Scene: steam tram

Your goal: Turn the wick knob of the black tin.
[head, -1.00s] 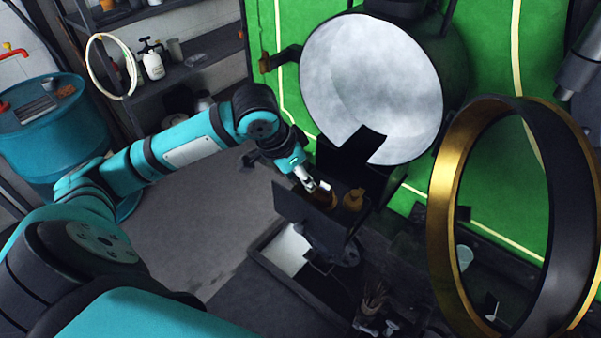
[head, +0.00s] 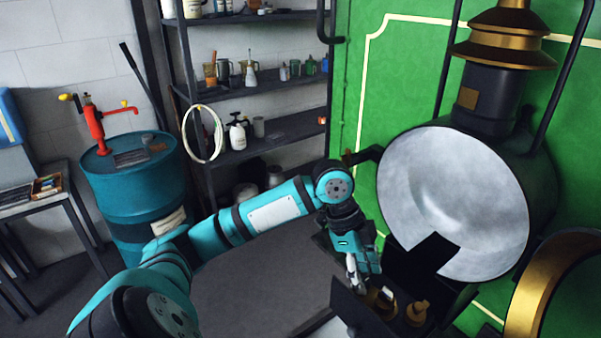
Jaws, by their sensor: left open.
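My left gripper (head: 360,284) reaches down in front of the big round lamp, its fingers open and low over a dark box-like holder. A black plate, seemingly the side of the black tin (head: 350,309), stands just below and left of the fingers. A brass fitting (head: 384,299) sits right beside the fingertips, and a second brass knob-like piece (head: 417,312) is a little to the right. I cannot tell which one is the wick knob, or whether the fingers touch the nearer fitting. My right gripper is out of view.
The lamp's pale reflector (head: 440,195) stands close to the right of my left gripper, before a green panel (head: 400,70). A brass-edged ring (head: 535,300) is at lower right. Shelves (head: 275,87) and a blue drum (head: 135,200) stand behind left. Grey floor is clear between.

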